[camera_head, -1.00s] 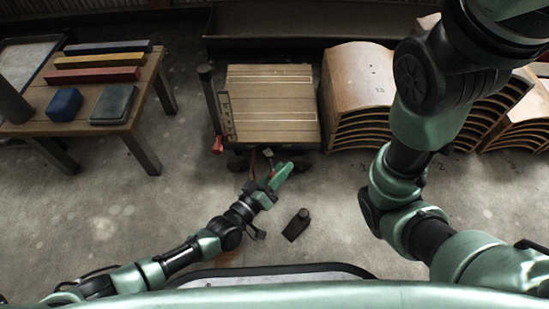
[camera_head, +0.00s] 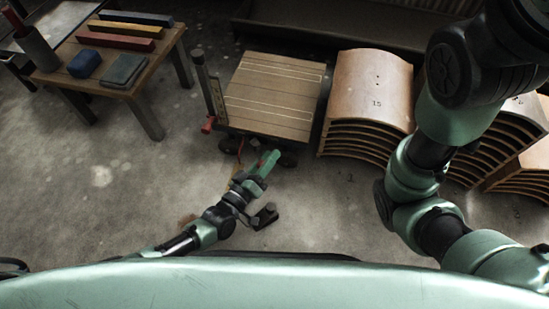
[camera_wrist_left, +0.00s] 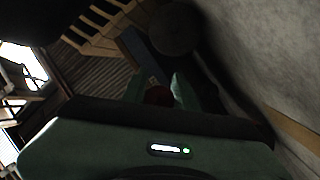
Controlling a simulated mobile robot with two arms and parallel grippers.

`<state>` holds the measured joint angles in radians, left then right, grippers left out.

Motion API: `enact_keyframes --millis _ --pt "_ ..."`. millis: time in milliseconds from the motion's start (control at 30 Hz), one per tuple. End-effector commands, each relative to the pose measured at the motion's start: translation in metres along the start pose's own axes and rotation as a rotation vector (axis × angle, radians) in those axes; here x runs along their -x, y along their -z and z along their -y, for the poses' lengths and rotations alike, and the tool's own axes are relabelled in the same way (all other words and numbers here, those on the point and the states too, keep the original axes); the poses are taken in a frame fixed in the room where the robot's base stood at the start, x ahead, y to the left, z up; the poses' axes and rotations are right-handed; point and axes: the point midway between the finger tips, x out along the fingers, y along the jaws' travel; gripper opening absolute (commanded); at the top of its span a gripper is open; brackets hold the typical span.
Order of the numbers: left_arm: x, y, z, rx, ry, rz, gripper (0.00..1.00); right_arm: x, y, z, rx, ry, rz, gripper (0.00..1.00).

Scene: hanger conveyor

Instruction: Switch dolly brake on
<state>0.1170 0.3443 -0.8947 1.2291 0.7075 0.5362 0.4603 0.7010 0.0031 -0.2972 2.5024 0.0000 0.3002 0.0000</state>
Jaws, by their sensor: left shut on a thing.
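The dolly (camera_head: 272,95) has a plank deck and an upright dark post at its left side. A red part (camera_head: 208,124) sticks out low at its front left corner. My left gripper (camera_head: 265,164) is low at the dolly's front edge, with its green fingers pointing at it. In the left wrist view the fingers are closed on a dark red rounded knob (camera_wrist_left: 158,96), seemingly the brake handle. The head view hides the grip itself. My right arm shows at the right, but its gripper is out of view.
Curved wooden panels (camera_head: 370,92) are stacked right of the dolly. A table (camera_head: 135,95) with coloured bars and blocks stands at the left. The floor at left is clear.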

Motion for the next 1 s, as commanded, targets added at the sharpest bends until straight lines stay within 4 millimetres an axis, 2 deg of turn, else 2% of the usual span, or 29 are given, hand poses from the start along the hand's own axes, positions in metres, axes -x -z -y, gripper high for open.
enact_keyframes --millis 33,200,233,300,667,767,1000 --pt "-0.005 0.009 -0.004 -0.005 -0.012 -0.019 0.0 0.0 0.0 0.0 -0.001 0.0 0.0 0.5" --pt "-0.005 0.009 -0.004 -0.004 -0.012 -0.019 0.0 0.0 0.0 0.001 -0.004 -0.001 0.0 0.5" --pt "-0.005 0.009 -0.004 -0.003 -0.012 -0.019 0.32 0.0 0.0 0.001 -0.004 -0.001 0.001 0.5" --pt "-0.005 0.009 -0.004 -0.003 -0.011 -0.019 0.5 0.0 -0.001 0.001 -0.005 -0.002 0.002 0.5" --pt "0.001 0.004 -0.002 -0.001 -0.004 -0.008 0.5 -0.002 -0.003 0.0 -0.005 -0.002 0.004 0.5" --pt "0.012 0.005 -0.003 -0.002 -0.003 -0.006 0.5 -0.009 -0.005 -0.001 -0.005 -0.002 0.005 0.5" --pt "0.053 0.007 -0.004 -0.001 -0.005 -0.009 0.5 -0.029 -0.012 -0.005 -0.005 -0.002 0.005 0.5"
